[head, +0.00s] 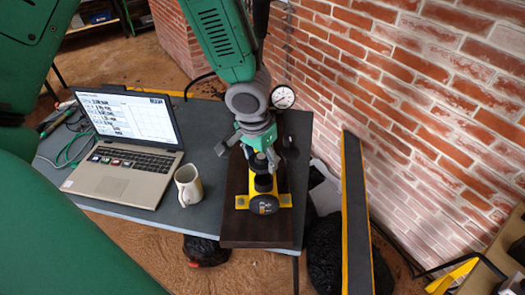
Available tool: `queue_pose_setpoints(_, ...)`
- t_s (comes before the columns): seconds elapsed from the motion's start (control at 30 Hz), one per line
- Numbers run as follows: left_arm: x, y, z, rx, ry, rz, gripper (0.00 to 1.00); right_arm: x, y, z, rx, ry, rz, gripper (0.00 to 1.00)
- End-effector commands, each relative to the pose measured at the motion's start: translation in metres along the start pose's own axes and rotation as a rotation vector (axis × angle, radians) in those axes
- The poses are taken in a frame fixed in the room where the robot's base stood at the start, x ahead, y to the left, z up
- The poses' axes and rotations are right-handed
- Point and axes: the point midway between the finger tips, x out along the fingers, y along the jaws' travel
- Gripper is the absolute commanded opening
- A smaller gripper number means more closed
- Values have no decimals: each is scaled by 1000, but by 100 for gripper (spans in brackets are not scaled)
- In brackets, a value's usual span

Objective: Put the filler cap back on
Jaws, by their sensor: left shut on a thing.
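My left gripper (262,150) comes down from the top over the yellow and black hand pump (264,204) on a dark board. Its fingers are shut on a small dark piece that looks like the filler cap (258,162); the fingers hide part of it. A black upright cylinder (264,184) of the pump stands just below the fingertips. I cannot tell whether the cap touches it. A round white pressure gauge (283,97) shows beside my wrist. The filler opening is not clearly visible. My right gripper is not in view.
The dark board (236,232) lies on a grey table (205,140). An open laptop (125,150) and a white mug (188,185) stand to the left. A brick wall (410,90) rises on the right, with a long yellow-edged dark beam (356,215) in front of it.

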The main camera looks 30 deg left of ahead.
Motion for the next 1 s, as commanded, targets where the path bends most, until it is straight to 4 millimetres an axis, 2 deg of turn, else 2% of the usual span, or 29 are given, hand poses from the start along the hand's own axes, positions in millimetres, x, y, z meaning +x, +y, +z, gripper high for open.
queue_pose_setpoints(0.03, -8, 0, 0, 23, -2, 4, 27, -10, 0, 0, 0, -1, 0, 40)
queue_pose_setpoints(0.1, -9, 2, 0, 46, -1, 7, 27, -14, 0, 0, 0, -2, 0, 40)
queue_pose_setpoints(0.27, -7, 3, 0, 68, -2, 10, 27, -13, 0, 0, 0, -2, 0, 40)
queue_pose_setpoints(0.47, 6, 1, 2, 66, -2, 12, 27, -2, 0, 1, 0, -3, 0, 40)
queue_pose_setpoints(1.0, 53, 1, 9, 65, -1, 11, 27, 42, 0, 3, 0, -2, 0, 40)
